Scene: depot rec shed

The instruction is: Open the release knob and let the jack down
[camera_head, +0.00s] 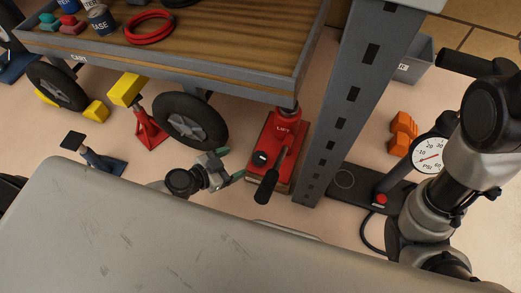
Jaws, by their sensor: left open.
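A red jack (291,133) marked LIFT stands upright under the right end of the cart (160,82). A black knob (260,158) with a white mark sits low on its left side. A black-gripped lever (267,186) slants down from its front. My left gripper (230,165) is open just left of the jack, its green-tipped fingers pointing at the knob. The fingers look apart from the knob, but the exact gap is hard to tell. My right arm (488,115) shows at the right, its gripper out of view.
A grey perforated post (347,110) stands close right of the jack. A red stand (148,130) with a yellow top and a cart wheel (190,121) are to the left. A pump with gauge (429,156) and orange chocks (402,133) are at right. A grey surface fills the front.

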